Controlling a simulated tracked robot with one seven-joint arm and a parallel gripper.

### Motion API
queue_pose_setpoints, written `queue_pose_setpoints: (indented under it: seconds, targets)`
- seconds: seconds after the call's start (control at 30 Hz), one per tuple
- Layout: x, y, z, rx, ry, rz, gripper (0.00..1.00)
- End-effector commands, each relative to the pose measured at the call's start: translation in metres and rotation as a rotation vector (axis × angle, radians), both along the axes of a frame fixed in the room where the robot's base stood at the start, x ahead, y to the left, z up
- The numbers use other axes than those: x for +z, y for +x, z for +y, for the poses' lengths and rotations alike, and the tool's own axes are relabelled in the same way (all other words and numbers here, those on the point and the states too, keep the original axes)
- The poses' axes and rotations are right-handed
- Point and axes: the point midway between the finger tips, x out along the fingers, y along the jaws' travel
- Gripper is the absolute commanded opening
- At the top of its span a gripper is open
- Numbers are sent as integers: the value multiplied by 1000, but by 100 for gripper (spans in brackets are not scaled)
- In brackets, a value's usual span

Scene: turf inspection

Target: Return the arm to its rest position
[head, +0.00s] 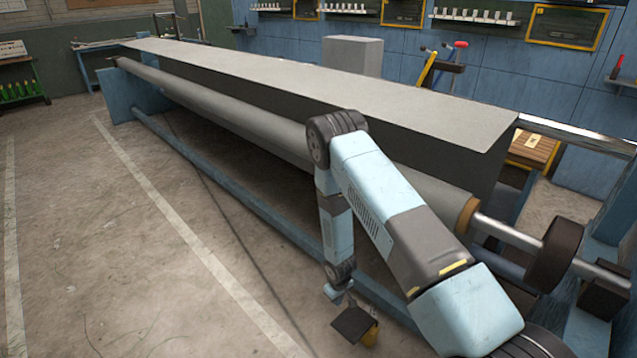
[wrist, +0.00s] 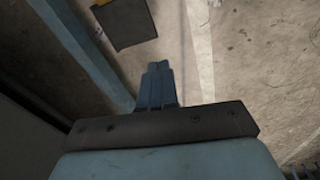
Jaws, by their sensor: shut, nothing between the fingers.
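My arm comes up from the lower right of the head view, bends at an elbow above the long roller (head: 230,110), and hangs down on its near side. My gripper (head: 338,296) is at the low end of the arm, over the concrete floor. In the wrist view my gripper (wrist: 157,70) points away with its two blue fingers together and nothing between them. A dark square plate (head: 352,323) lies below and beside it; the plate also shows in the wrist view (wrist: 126,22).
A blue frame rail (head: 240,203) runs along the roller, close to my gripper. A long grey table top (head: 320,85) lies behind. A dark wheel (head: 555,252) on the shaft is at the right. Open floor (head: 110,250) lies to the left.

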Motion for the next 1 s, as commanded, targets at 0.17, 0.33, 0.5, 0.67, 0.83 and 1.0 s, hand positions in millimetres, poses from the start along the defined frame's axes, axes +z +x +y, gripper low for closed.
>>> queue_pose_setpoints:
  seconds: [0.17, 0.33, 0.5, 0.67, 0.83, 1.0]
  targets:
    - [61, 28, -3, -47, 5, -32, 0]
    - [117, 46, -9, -89, 9, -58, 0]
    - [173, 59, -16, -131, 14, -81, 0]
    - [225, 66, -26, -169, 20, -102, 0]
    - [277, 68, -37, -209, 28, -122, 0]
    - [327, 64, -48, -245, 36, -141, 0]
